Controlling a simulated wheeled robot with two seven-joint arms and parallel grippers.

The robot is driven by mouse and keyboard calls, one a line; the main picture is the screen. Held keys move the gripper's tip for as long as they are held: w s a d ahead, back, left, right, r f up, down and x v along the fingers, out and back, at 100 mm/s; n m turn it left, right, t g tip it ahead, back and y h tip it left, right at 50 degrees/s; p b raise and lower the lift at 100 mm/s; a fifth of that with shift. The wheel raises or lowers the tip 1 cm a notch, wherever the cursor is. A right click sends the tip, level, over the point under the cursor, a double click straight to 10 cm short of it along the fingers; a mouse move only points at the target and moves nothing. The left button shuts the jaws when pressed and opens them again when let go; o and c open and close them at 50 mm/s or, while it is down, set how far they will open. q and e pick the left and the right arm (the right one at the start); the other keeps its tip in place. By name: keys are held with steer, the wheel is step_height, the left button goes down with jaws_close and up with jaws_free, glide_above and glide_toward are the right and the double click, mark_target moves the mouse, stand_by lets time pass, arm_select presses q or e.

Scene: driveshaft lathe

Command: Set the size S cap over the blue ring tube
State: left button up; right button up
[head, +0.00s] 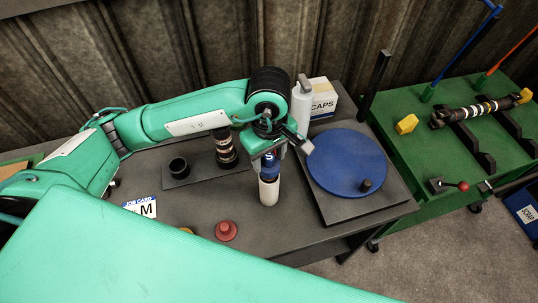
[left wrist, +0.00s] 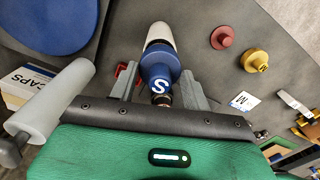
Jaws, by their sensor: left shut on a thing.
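My left gripper (head: 268,148) points down over the table and is shut on the top of a blue part marked S (head: 270,166), which looks like the size S cap. In the left wrist view, this blue part (left wrist: 158,74) shows between the fingers (left wrist: 160,95), with a copper-coloured bit at its near end. A white tube (head: 269,190) is directly below the blue part and in line with it; it also shows in the left wrist view (left wrist: 160,36). The two appear to meet, but I cannot tell how far the cap sits over the tube. No separate blue ring is distinguishable. My right gripper is out of view.
A blue disc (head: 345,160) on a dark base is close on the right, with a pale cylinder (head: 302,105) and CAPS box (head: 323,98) behind. A tray (head: 205,176) holds a dark ringed part (head: 226,150) and black cup (head: 178,167). A red knobbed piece (head: 226,230) lies in front.

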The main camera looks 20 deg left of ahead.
mark_target(269, 156)
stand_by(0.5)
arm_select(q)
steer(key=o, duration=1)
step_height(269, 156, up, 14)
steer(key=b, duration=0.2)
steer(key=shift+f+b, duration=0.15)
steer(key=shift+b, duration=0.25)
